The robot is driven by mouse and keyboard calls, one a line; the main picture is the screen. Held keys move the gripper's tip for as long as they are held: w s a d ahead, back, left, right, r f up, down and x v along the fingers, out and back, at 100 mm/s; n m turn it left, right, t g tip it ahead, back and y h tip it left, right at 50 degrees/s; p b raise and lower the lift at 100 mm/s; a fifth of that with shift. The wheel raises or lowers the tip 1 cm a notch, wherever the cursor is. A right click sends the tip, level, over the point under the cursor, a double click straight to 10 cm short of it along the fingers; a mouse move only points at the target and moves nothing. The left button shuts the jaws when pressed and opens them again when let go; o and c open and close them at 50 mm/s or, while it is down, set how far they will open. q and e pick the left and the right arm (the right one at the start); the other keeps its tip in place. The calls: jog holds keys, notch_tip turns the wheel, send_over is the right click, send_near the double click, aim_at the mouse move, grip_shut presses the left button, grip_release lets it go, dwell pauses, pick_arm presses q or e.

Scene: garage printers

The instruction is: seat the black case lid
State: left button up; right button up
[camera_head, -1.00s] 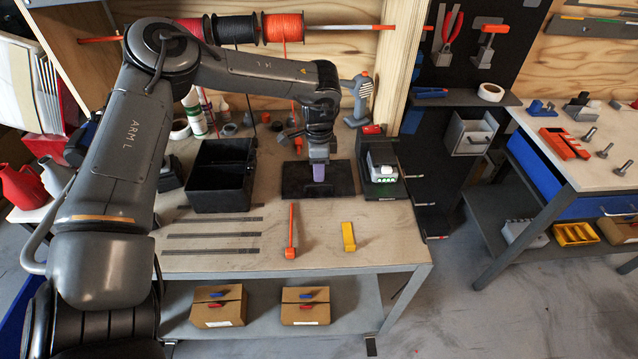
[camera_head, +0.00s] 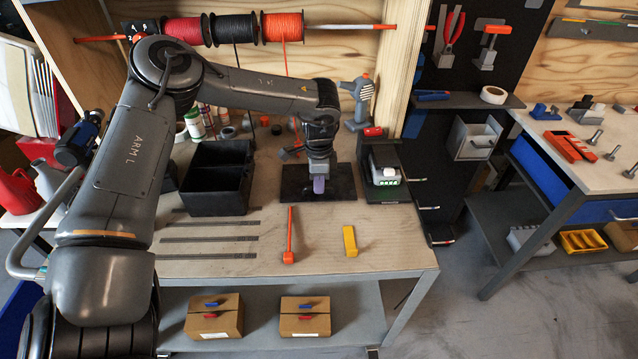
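My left gripper (camera_head: 319,183) points down over a flat black slab (camera_head: 343,184) on the workbench. A small lavender piece shows at the fingertips; I cannot tell whether it is part of the fingers or a held object. Whether the fingers are open or shut is too small to tell, as is whether they touch the slab. An open black bin (camera_head: 218,182) with two compartments stands left of the slab. No part stands out clearly as the black case lid; the flat slab may be it or a mat. My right gripper is not in view.
An orange-red long-handled tool (camera_head: 290,236) and a yellow block (camera_head: 350,241) lie at the front of the workbench (camera_head: 325,247). A dark unit with a grey-white top (camera_head: 383,171) stands right of the slab. Dark strips (camera_head: 210,239) lie at left. Filament spools hang behind.

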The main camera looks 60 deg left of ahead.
pick_arm(q)
grip_shut()
jog(key=shift+r, duration=0.1)
jog(key=shift+r+p, duration=0.95)
jog(key=shift+r, duration=0.45)
jog(key=shift+r+p, duration=0.5)
jog(key=shift+r, duration=0.5)
jog(key=shift+r, duration=0.1)
